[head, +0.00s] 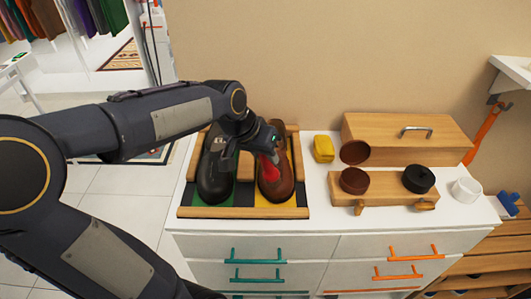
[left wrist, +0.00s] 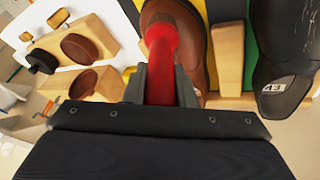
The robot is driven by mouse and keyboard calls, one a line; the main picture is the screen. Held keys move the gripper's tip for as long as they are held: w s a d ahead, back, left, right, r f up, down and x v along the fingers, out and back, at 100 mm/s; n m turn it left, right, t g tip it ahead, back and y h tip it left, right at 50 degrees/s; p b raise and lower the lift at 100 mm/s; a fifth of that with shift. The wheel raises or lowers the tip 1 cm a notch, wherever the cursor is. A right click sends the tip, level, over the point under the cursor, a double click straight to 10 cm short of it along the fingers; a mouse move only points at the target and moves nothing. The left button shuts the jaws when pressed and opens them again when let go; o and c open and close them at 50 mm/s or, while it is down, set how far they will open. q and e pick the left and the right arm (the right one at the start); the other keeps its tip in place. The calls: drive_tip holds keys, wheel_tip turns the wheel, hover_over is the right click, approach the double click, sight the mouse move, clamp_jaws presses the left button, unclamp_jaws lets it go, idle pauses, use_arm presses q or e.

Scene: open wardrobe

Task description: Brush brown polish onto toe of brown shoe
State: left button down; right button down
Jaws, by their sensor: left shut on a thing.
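The brown shoe (head: 283,188) stands on a yellow strip in a wooden tray (head: 240,212), right of the black shoe (head: 213,180). My left gripper (head: 270,150) is above the brown shoe and shut on a red-handled brush (head: 270,172). In the left wrist view the red brush (left wrist: 160,45) points from the jaws (left wrist: 160,85) over the brown shoe (left wrist: 195,45). Its bristles are hard to make out, and I cannot tell whether they touch the leather. A brown tin (head: 353,181) sits on a wooden stand (head: 385,197), with a brown round piece (head: 355,152) behind it. My right gripper is out of view.
A black tin (head: 418,179) is at the stand's right end. A yellow block (head: 323,149), a white cup (head: 466,191) and a wooden box (head: 390,143) stand on the white dresser top. An orange-handled tool (head: 487,128) hangs at the right.

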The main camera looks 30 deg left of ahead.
use_arm(q)
drive_tip(key=shift+s+d+f, duration=0.1)
drive_tip(key=shift+s+d, duration=0.25)
drive_tip(key=shift+s, duration=0.2)
drive_tip(key=shift+w+a, duration=0.15)
drive_tip(key=shift+w, duration=0.1)
drive_tip(key=shift+s+d+f+b, duration=0.3)
drive_tip(key=shift+s+d, duration=0.05)
drive_tip(key=shift+s, duration=0.2)
drive_tip(key=shift+s+d, duration=0.2)
drive_tip(key=shift+s, duration=0.15)
drive_tip(key=shift+w+a+r, duration=0.2)
drive_tip(key=shift+w+a, duration=0.35)
drive_tip(key=shift+w, duration=0.3)
drive_tip(key=shift+s+d+f, duration=0.2)
drive_tip(key=shift+s+d, duration=0.1)
drive_tip(key=shift+s, duration=0.15)
drive_tip(key=shift+s+d, duration=0.25)
drive_tip(key=shift+s, duration=0.15)
